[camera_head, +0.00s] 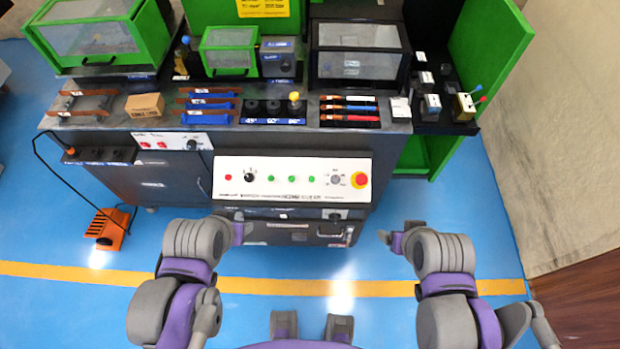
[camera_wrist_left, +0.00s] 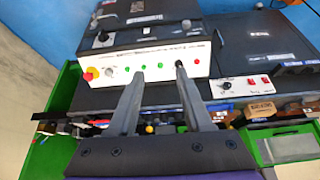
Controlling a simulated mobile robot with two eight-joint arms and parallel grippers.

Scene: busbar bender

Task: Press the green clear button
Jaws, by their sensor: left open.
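The white control panel (camera_head: 290,193) on the front of the bench carries three green buttons (camera_head: 289,179) in a row. Its labels are too small to read, so I cannot tell which one is the clear button. My left gripper (camera_head: 238,234) is low in front of the panel's left end. In the left wrist view, the panel (camera_wrist_left: 150,62) appears turned around, and my left gripper (camera_wrist_left: 158,72) is open and empty, its two fingers spread across the view of the green buttons (camera_wrist_left: 159,66). My right gripper (camera_head: 390,240) is to the right of the panel, its fingers hard to make out.
A red lamp or button (camera_head: 228,177), a black knob (camera_head: 250,177) and a red emergency stop (camera_head: 360,180) share the panel. Parts and tools crowd the bench top (camera_head: 225,125). An orange foot pedal (camera_head: 108,229) lies on the floor at left. The floor before the bench is clear.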

